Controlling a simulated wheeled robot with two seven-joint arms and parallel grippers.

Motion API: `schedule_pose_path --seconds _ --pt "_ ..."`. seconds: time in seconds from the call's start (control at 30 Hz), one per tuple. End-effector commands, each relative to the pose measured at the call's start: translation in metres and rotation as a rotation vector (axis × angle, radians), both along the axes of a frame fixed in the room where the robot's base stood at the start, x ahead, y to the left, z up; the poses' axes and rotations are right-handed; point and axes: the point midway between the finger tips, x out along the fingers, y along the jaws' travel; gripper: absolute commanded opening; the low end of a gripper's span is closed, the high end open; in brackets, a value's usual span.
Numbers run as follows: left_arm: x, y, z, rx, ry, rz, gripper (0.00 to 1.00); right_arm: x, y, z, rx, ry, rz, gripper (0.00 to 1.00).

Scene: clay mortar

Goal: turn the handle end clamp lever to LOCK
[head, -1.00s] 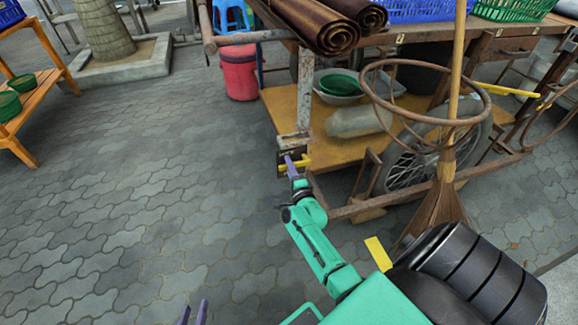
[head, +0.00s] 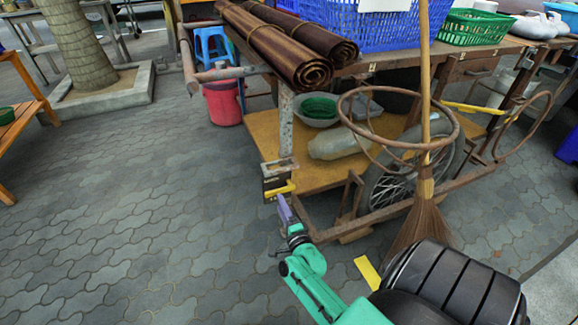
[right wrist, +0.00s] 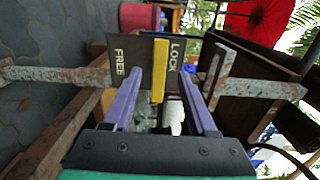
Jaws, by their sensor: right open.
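The yellow clamp lever (head: 280,189) sits on a small dark plate (head: 275,172) at the cart's near left post. In the right wrist view the lever (right wrist: 159,71) lies across the plate (right wrist: 131,62) between the words FREE and LOCK, nearer to LOCK. My right gripper (head: 283,206) is just below and in front of the lever. In the right wrist view its two purple fingers (right wrist: 160,84) are apart, one on each side of the lever's line, with visible gaps and nothing held. Contact with the lever cannot be seen. My left gripper is out of view.
The wooden cart has a spoked wheel (head: 402,179), a rusty ring (head: 397,141) and a broom (head: 419,213) right of my right arm. Brown rolled mats (head: 296,55) lie on top. A red bucket (head: 223,103) stands behind.

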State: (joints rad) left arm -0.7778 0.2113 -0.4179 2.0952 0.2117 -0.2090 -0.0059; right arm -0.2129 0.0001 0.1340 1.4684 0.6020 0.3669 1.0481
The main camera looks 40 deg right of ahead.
Motion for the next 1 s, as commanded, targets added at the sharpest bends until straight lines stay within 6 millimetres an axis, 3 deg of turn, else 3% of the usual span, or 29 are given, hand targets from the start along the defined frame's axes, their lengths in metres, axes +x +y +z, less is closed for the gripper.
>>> schedule_pose_path --seconds 0.07,0.2,0.3,0.9,1.0 --pt "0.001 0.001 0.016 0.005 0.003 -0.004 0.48 -0.024 0.008 0.004 0.001 0.006 0.001 0.57" --pt "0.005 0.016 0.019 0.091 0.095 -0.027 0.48 -0.055 0.019 0.002 0.003 0.004 0.0 0.57" --pt "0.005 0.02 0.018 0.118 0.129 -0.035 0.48 -0.067 0.024 0.001 0.002 0.003 0.0 0.57" --pt "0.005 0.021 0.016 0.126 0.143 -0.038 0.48 -0.071 0.026 0.0 -0.002 0.003 0.004 0.57" --pt "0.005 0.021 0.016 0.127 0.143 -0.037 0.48 -0.065 0.046 0.001 -0.083 0.063 0.088 0.57"
